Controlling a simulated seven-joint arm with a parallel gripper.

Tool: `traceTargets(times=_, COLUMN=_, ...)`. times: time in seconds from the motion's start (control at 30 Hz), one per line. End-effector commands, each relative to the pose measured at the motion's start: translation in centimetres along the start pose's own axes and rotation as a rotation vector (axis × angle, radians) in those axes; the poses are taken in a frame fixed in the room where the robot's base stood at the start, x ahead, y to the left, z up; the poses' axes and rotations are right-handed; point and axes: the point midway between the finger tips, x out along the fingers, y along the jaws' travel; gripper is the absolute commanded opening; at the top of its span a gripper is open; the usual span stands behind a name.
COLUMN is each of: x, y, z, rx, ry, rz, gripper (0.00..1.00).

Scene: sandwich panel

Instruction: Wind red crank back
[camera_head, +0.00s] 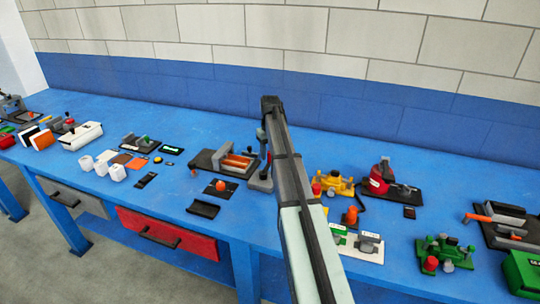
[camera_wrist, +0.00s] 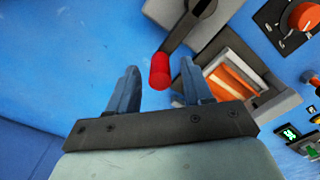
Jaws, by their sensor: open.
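The red crank handle (camera_wrist: 159,76) is a short red cylinder in the wrist view, at the end of a dark crank arm (camera_wrist: 188,27) on a grey housing. My gripper (camera_wrist: 160,66) is open, with one finger on each side of the red handle in the picture. The grey machine with orange slots (camera_wrist: 236,80) is attached beside the crank.
An orange knob (camera_wrist: 302,16) on a dark plate is at the wrist view's top right. In the head view, a yellow device (camera_head: 336,184), a red device (camera_head: 379,178) and a green device (camera_head: 446,250) stand right of my arm. Blue table (camera_head: 205,105) is clear behind the machine.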

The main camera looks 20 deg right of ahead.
Motion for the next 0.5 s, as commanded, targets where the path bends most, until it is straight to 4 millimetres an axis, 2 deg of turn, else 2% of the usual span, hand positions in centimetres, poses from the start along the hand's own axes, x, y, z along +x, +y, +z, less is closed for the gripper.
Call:
traceTargets(times=0.2, x=1.33, y=0.0, z=0.0, rx=0.0, ry=0.001, rz=0.0, gripper=0.5)
traceTargets(times=0.5, x=1.45, y=0.0, z=-0.01, rx=0.0, ry=0.001, rz=0.0, gripper=0.5)
